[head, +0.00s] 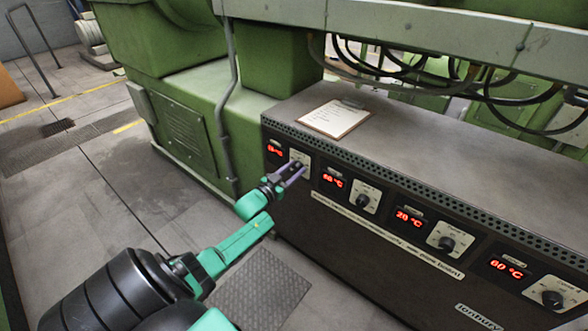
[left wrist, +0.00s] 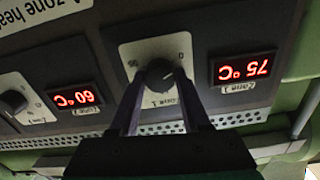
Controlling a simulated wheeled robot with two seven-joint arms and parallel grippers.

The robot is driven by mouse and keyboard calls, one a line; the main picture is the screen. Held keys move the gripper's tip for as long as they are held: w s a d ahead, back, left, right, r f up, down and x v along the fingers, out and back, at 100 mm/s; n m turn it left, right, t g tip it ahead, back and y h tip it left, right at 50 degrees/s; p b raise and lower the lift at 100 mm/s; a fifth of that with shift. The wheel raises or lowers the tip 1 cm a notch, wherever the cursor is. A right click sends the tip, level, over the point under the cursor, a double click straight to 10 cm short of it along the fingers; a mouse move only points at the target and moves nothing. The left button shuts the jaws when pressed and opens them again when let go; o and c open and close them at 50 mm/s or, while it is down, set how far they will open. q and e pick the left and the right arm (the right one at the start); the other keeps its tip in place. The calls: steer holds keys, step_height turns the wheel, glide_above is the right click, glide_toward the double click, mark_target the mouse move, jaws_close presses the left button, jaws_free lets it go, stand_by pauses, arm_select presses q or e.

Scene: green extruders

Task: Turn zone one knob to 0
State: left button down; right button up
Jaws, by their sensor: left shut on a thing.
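The zone one knob (left wrist: 160,73) is a dark round dial on a white plate (left wrist: 148,49), seen upside down in the left wrist view. Beside it a red display (left wrist: 243,68) reads 75 °C. My left gripper (left wrist: 160,82) is shut on this knob, with one finger on each side. In the head view my left gripper (head: 294,170) reaches the leftmost knob plate (head: 302,156) of the heater panel and covers most of the knob. My right gripper is not in view.
The dark control cabinet (head: 440,150) carries several more dials, including the zone two knob (head: 362,201) with a 60 °C display (head: 333,181). A clipboard (head: 335,118) lies on top. Black cables (head: 440,75) hang above. Open floor (head: 70,190) lies at the left.

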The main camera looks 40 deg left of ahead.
arm_select(q)
steer(key=shift+f+n, duration=0.1)
steer(key=shift+n, duration=0.4)
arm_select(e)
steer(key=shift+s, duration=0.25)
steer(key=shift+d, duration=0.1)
arm_select(q)
steer(key=shift+c, duration=1.9)
jaws_free()
steer(key=shift+s, duration=0.2)
steer(key=s+p, duration=0.4)
steer(key=s, duration=1)
steer(key=shift+d, duration=0.15)
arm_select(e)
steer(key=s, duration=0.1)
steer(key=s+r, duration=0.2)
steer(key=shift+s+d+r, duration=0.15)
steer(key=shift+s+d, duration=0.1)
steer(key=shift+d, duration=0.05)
